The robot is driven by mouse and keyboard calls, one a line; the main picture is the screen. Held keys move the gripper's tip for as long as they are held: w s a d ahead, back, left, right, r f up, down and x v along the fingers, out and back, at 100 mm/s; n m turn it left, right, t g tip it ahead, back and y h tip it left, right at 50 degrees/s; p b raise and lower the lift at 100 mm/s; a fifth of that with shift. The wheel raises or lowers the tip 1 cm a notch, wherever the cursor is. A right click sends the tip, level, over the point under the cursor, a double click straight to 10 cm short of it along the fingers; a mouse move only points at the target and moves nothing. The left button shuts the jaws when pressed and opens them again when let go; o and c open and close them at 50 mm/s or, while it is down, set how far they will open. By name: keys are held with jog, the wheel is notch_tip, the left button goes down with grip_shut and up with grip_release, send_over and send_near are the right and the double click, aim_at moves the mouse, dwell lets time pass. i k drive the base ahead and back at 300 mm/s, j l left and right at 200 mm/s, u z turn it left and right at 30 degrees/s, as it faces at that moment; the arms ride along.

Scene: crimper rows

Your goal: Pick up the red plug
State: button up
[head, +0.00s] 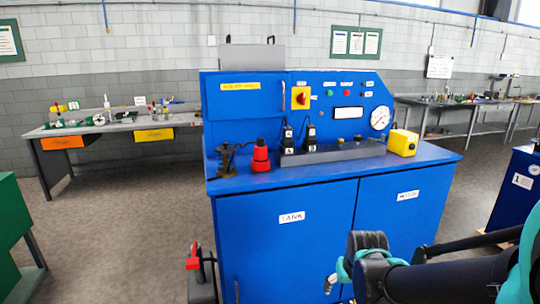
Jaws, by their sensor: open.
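The red plug (261,157) stands upright on the blue bench top (222,186), toward its left end. It has a wide red body and a narrower top. My arm comes in from the right edge at the bottom of the head view, in front of the bench. My gripper (331,284) shows only as a small light-tipped part at the lower middle, mostly hidden behind my arm. It is open and well apart from the plug, lower and to its right.
A dark brass-coloured fitting (228,161) stands just left of the plug. A grey block (335,153) with black plugs is close on its right, and a yellow box (402,142) is farther right. The blue panel (240,105) rises behind.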

aim_at(261, 150)
jog(key=i+l+z, duration=0.2)
jog(key=l, duration=0.3)
jog(key=i+l+z, duration=0.15)
jog(key=i+l, duration=0.25)
